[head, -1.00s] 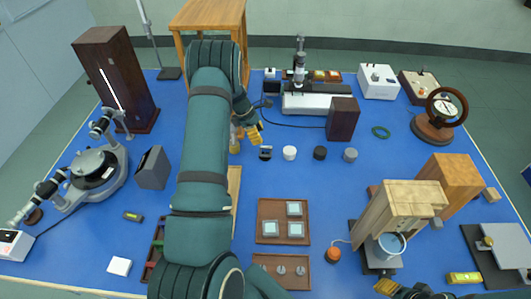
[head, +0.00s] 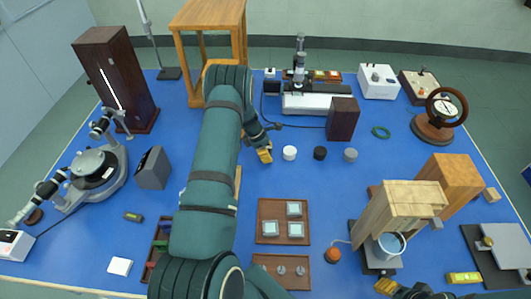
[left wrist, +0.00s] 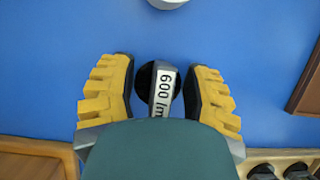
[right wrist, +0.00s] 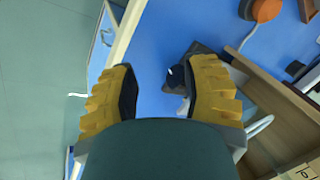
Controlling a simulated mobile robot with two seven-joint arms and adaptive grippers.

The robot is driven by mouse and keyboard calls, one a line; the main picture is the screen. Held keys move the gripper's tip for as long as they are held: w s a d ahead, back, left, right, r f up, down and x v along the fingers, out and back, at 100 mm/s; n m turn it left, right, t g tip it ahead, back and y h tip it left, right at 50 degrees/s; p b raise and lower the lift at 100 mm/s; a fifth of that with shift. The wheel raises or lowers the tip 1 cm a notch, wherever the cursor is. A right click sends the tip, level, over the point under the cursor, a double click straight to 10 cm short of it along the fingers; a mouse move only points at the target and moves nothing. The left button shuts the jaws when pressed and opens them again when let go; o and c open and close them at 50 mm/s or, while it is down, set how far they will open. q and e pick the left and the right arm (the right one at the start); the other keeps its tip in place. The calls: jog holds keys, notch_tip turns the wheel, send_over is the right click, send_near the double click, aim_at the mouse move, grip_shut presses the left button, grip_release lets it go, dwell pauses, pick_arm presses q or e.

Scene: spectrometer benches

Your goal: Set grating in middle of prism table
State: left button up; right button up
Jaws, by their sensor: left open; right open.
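The grating (left wrist: 163,88), a dark round-based piece with a white label reading "600 /m", stands on the blue bench. It lies between the fingers of my open left gripper (left wrist: 160,68), with a gap on each side. In the head view my left gripper (head: 264,155) hides the grating. The prism table (head: 95,168) appears to be the dark round top of the grey spectrometer at the far left, well away from the grating. My right gripper (right wrist: 160,78) is open and empty; in the head view it shows at the bottom right edge (head: 390,287).
White (head: 289,153), black (head: 320,153) and grey (head: 351,155) round pieces stand right of my left gripper. A dark grey box (head: 152,168) stands beside the spectrometer. A brown tray (head: 269,212) holds square pieces. A wooden structure (head: 400,208) stands near my right gripper.

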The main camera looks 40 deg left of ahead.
pick_arm(q)
grip_shut()
